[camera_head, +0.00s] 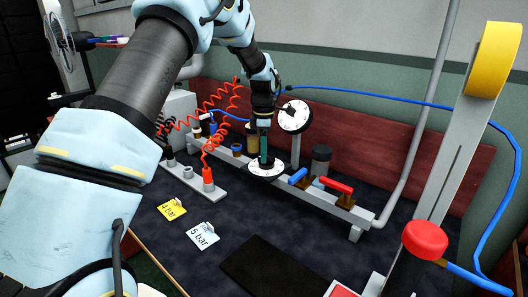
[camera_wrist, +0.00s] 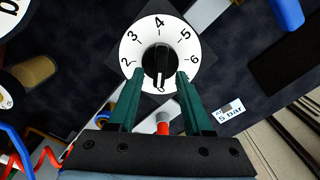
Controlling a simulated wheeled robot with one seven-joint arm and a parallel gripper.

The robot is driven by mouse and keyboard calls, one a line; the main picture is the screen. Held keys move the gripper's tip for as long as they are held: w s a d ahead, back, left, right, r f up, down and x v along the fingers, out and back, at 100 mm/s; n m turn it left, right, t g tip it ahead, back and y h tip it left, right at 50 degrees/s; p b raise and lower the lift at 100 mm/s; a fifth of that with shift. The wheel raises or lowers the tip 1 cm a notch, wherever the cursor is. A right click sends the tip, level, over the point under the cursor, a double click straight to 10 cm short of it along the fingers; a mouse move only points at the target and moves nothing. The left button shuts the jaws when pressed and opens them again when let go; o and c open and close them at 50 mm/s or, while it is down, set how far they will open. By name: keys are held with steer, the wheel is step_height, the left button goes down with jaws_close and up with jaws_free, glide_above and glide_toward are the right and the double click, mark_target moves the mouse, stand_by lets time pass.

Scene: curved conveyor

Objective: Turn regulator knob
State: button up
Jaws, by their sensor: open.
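The regulator knob (camera_wrist: 162,58) is black and sits in the middle of a white round dial (camera_wrist: 133,47) with numbers, from 2 to 6 among those I can read. In the head view my gripper (camera_head: 264,158) points down over the dial, and the knob is hidden there.
A round gauge (camera_head: 294,116) stands behind my gripper. A blue lever (camera_head: 298,176) and a red lever (camera_head: 337,185) sit right of the dial. Cards reading 4 bar (camera_head: 172,209) and 5 bar (camera_head: 203,236) lie on the dark table. Red coiled hoses (camera_head: 212,142) hang at left.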

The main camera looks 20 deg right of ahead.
steer(key=shift+f, duration=0.45)
jaws_close()
stand_by(0.4)
